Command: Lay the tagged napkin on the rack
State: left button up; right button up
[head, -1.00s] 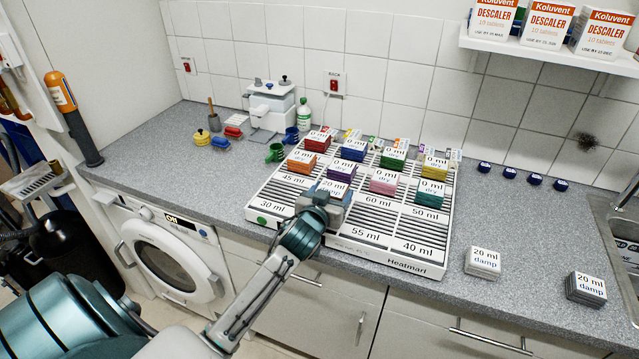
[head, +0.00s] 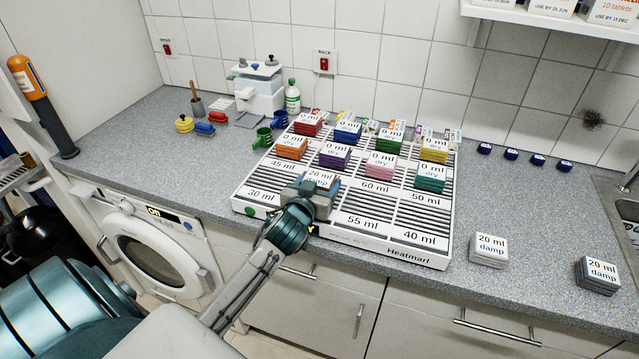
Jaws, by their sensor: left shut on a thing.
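The rack (head: 400,236) is a white slatted tray on the counter, with printed marks such as 30 ml, 45 ml, 55 ml and 60 ml. My left gripper (head: 312,190) is over its front left-middle part and is shut on a napkin stack tagged "20 ml damp" (head: 320,178). The gripper hides the lower part of this stack, so I cannot tell whether it touches the slats. Coloured stacks tagged "0 ml" stand in two rows behind it, among them a purple one (head: 336,161) and a pink one (head: 380,171). My right gripper is not in view.
A grey-white stack (head: 489,258) and a dark grey stack (head: 597,283), both tagged "20 ml damp", lie on the counter at the right. Several dark blue caps (head: 511,155) sit behind. Green cup (head: 262,138) and bottle (head: 293,96) stand beyond the rack's left side.

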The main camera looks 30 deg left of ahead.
pick_arm(q)
jog(key=shift+s+f, duration=0.1)
jog(key=shift+f, duration=0.05)
jog(key=o, duration=1)
jog(key=shift+f, duration=0.1)
jog(key=shift+c, duration=0.2)
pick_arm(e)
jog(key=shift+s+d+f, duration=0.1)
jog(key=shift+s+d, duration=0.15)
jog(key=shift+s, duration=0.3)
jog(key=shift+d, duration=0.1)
pick_arm(q)
jog(key=shift+r, duration=0.35)
jog(key=b+v, duration=0.2)
jog(key=v, duration=0.9)
jog(key=shift+s+f+b, duration=0.1)
jog(key=shift+s+b, duration=0.05)
jog(key=shift+b, duration=0.15)
jog(key=shift+s, duration=0.25)
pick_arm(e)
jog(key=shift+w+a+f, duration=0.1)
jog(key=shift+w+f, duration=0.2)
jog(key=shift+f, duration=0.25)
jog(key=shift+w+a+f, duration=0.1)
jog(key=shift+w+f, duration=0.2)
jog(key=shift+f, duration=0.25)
